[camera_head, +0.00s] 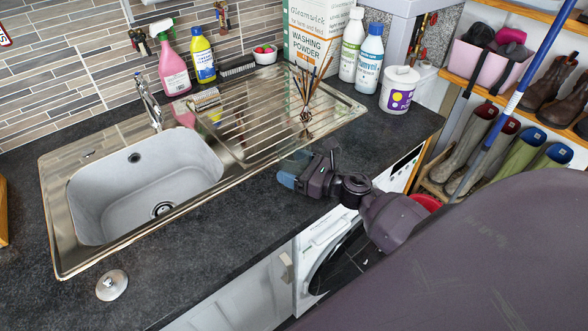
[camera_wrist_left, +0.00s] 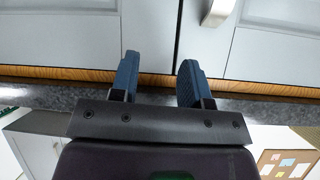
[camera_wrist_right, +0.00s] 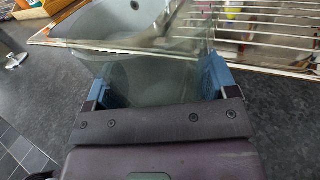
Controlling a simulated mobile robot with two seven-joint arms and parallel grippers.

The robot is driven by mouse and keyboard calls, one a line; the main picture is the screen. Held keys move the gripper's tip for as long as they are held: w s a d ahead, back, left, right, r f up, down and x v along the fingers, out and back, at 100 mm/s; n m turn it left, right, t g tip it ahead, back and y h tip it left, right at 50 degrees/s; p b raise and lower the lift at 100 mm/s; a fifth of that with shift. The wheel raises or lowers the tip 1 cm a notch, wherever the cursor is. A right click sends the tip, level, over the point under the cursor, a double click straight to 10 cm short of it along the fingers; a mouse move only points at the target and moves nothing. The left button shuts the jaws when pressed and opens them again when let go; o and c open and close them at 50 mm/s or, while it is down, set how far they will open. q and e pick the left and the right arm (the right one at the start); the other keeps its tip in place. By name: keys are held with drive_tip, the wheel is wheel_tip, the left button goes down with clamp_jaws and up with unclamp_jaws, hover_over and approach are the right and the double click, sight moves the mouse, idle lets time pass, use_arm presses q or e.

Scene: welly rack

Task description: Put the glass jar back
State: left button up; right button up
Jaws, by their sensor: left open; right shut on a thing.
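The clear glass jar (camera_wrist_right: 155,75) is between the two blue fingers of my right gripper (camera_wrist_right: 162,84) in the right wrist view, and the sink shows through it. In the head view my right gripper (camera_head: 305,167) is over the dark worktop, by the front edge of the metal drainer. The jar (camera_head: 297,160) is only faintly visible there. Whether it touches the worktop is unclear. My left gripper (camera_wrist_left: 160,82) is open and empty in the left wrist view, facing pale cupboard doors. It is not seen in the head view.
The grey sink (camera_head: 145,180) and ribbed drainer (camera_head: 270,120) fill the worktop's back. Dark sticks (camera_head: 307,100) stand on the drainer. Bottles, a washing powder box (camera_head: 312,40) and a white tub (camera_head: 399,90) line the back.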

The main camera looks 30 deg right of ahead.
drive_tip(key=shift+f, duration=0.15)
drive_tip(key=shift+f, duration=0.15)
drive_tip(key=o, duration=1)
drive_tip(key=shift+o, duration=0.2)
drive_tip(key=b+v, duration=0.2)
drive_tip(key=v, duration=0.8)
drive_tip(key=shift+s+d, duration=0.1)
drive_tip(key=shift+s, duration=0.25)
drive_tip(key=shift+s+d, duration=0.3)
drive_tip(key=shift+s, duration=0.25)
